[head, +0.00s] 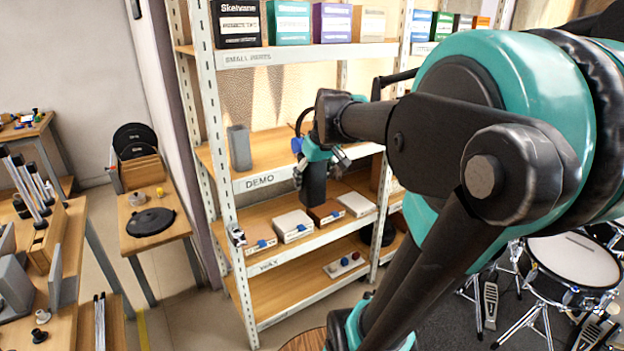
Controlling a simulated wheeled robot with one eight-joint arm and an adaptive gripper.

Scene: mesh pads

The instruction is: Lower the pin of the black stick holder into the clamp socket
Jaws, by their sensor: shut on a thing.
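My gripper (319,167) is shut on the black stick holder (313,186), a dark upright box-like body hanging below the fingers in front of the shelf rack. Its pin is too small or hidden to make out. A small clamp (238,236) sits on the rack's front left upright, near the level of the shelf with white boxes. I take it to be the clamp with the socket; the socket opening cannot be told at this size. The holder is apart from the clamp, to its right and higher in the picture.
The metal rack (222,170) has a grey container (240,147) on its DEMO shelf and several boxes on the shelf below, including a white box (293,224). A side table (135,243) stands left, drums (572,262) right. My arm covers much of the right side.

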